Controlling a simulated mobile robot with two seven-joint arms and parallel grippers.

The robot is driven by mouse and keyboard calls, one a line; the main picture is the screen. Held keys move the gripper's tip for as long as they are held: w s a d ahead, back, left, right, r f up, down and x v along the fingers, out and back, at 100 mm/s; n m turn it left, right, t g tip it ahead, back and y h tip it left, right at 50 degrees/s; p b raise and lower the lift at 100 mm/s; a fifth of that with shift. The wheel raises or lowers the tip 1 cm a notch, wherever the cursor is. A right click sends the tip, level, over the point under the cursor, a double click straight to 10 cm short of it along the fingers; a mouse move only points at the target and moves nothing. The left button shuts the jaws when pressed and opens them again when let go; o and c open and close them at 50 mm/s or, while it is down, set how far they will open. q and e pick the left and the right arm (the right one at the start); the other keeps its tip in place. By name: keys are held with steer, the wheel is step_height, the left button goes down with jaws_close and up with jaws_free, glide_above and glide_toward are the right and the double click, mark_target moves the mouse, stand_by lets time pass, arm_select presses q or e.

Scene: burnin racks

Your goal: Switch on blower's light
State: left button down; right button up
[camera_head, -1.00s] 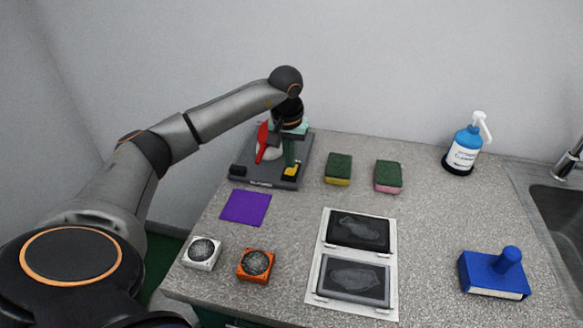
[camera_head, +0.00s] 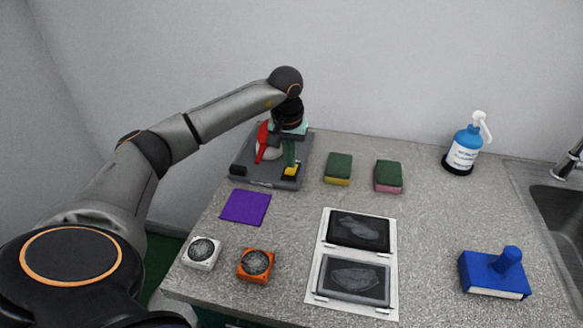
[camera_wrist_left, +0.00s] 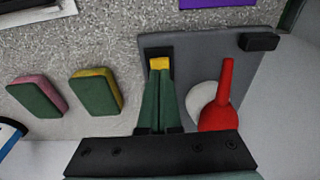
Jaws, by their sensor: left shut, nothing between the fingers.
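The blower station is a dark grey plate (camera_head: 265,184) at the back left of the counter. A red pointed piece (camera_head: 262,142) stands on it beside a pale round part (camera_wrist_left: 200,99). A black block (camera_head: 238,170) sits at the plate's front left and a yellow-topped block (camera_head: 291,171) at its front right. My left gripper (camera_wrist_left: 159,74) is shut and empty, its green fingers pointing at the yellow-topped block. The fingertips reach its edge in the left wrist view; I cannot tell whether they press it. My right gripper is not in view.
Two sponges (camera_head: 338,168) (camera_head: 388,176) lie right of the plate. A purple cloth (camera_head: 246,207), white and orange round-faced boxes (camera_head: 201,252) (camera_head: 255,265) and a white two-screen panel (camera_head: 320,250) lie in front. A blue stamp-like block (camera_head: 495,273), pump bottle (camera_head: 466,148) and sink (camera_head: 560,220) are right.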

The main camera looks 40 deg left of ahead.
mark_target(290, 172)
arm_select(q)
steer(key=shift+f+b, duration=0.45)
steer(key=shift+f, duration=0.4)
stand_by(0.3)
step_height(290, 172, up, 7)
steer(key=p, duration=0.6)
steer(key=shift+r, duration=0.1)
stand_by(0.6)
